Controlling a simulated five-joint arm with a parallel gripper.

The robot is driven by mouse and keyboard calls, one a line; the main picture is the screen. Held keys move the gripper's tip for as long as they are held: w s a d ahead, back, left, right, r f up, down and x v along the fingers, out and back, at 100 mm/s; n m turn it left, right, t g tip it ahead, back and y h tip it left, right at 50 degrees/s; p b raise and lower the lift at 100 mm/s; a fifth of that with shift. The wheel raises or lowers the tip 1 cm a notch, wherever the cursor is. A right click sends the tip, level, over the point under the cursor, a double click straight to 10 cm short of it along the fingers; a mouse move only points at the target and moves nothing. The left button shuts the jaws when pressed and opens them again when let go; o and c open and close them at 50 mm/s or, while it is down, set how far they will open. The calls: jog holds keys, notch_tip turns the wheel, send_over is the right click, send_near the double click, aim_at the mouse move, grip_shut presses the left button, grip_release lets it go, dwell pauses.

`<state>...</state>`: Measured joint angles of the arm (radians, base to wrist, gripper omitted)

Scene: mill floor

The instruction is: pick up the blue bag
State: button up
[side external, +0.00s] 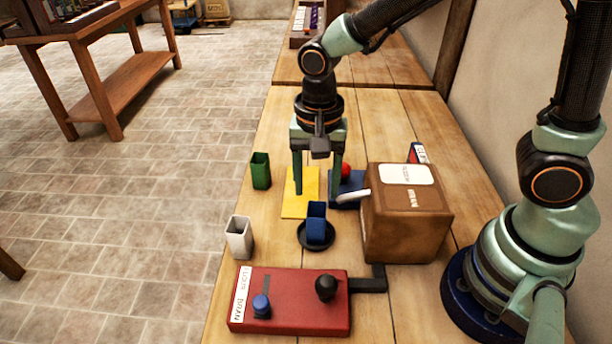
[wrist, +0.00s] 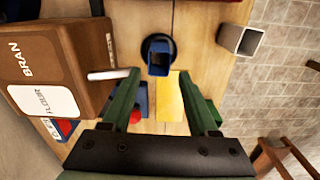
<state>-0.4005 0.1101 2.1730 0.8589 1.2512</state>
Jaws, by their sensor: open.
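The blue bag (side external: 316,226), a small square open-topped blue container, stands upright on a round black dish (side external: 303,241). In the wrist view the blue bag (wrist: 158,69) shows on its dish at the upper middle, just beyond the fingertips. My gripper (side external: 317,196) points down and is open, its fingers wide apart and nothing between them. It is above the table, near the yellow mat and behind the bag as the side view sees it. In the wrist view my gripper (wrist: 159,80) has one finger on each side of the bag's line.
A green container (side external: 261,171) and white container (side external: 239,238) stand left. A red panel (side external: 290,305) with knobs lies in front.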

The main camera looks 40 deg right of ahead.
aim_at(316, 220)
jog(key=f, duration=1)
jog(key=shift+d+f, duration=0.2)
jog(key=shift+f, duration=0.05)
grip_shut()
jog(key=shift+w+r, duration=0.1)
